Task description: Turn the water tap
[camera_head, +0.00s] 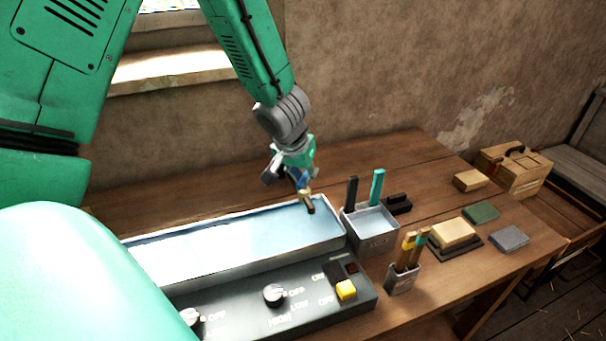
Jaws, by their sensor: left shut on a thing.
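The water tap (307,199) shows as a small brass-coloured spout with a dark tip, over the right end of a long, light-blue-topped basin (230,238). My left gripper (297,178) comes down from above and is shut on the tap's upper part. A bit of blue shows between the fingers; I cannot tell whether it is the tap's handle. The gripper hides most of the upper tap, so how far it is turned cannot be seen. My right gripper is not in view.
A dark control panel (240,302) with knobs and a yellow switch (346,290) fronts the basin. Right of it stand a grey container (370,240), a small tool holder (401,280), a tan block (453,232) and a wooden box (514,172). Bare tabletop lies behind the basin.

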